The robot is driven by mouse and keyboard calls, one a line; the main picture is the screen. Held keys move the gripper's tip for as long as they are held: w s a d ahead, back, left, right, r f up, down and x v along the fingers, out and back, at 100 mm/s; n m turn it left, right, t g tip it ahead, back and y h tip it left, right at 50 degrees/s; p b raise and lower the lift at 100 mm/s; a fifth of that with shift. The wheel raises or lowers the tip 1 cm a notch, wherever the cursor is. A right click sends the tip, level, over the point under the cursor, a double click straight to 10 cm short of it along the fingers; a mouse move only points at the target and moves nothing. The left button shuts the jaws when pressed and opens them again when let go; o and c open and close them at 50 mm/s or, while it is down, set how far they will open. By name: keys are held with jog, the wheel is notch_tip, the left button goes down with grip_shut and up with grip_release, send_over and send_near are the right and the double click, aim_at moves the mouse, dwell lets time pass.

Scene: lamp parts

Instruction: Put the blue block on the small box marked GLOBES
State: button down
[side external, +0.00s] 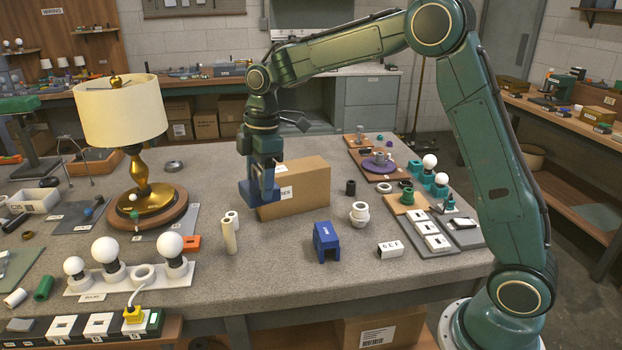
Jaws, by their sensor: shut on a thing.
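My gripper (264,192) points down at the left end of a small cardboard box (306,188) on the grey table. It is shut on a blue block (247,194), which overlaps the box's left end in this view. I cannot tell whether the block touches the box. The box's white label is partly covered, with only its last letters, "ES", showing. A second blue piece (326,243), saddle-shaped with a small label, stands on the table in front and to the right of the box.
A brass lamp with a cream shade (119,111) stands left of my gripper. Cream cylinders (229,235) stand in front of the box, and a white stacked part (359,213) is to its right. A bulb rack (130,278) is at front left. Bare table lies around the saddle-shaped piece.

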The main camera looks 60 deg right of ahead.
jog(key=w+d+r+m, duration=0.1)
jog(key=w+d+m, duration=0.1)
jog(key=d, duration=0.5)
jog(key=w+d+r+m, duration=0.1)
jog(key=w+d+m, duration=0.2)
jog(key=d, duration=0.4)
jog(key=m, duration=0.4)
send_over(312, 170)
jog(key=shift+s+d+f+t+h, duration=0.1)
jog(key=shift+d+f+t+h, duration=0.1)
jog(key=shift+f, duration=0.7)
jog(key=shift+s+d+f+t+h, duration=0.1)
jog(key=shift+f+t, duration=0.1)
jog(key=shift+f, duration=0.65)
jog(key=shift+f, duration=2)
jog(key=shift+f, duration=0.1)
jog(key=shift+c, duration=1.6)
grip_release()
jog(key=shift+a+f, duration=0.1)
jog(key=shift+f, duration=0.1)
jog(key=shift+r, duration=0.1)
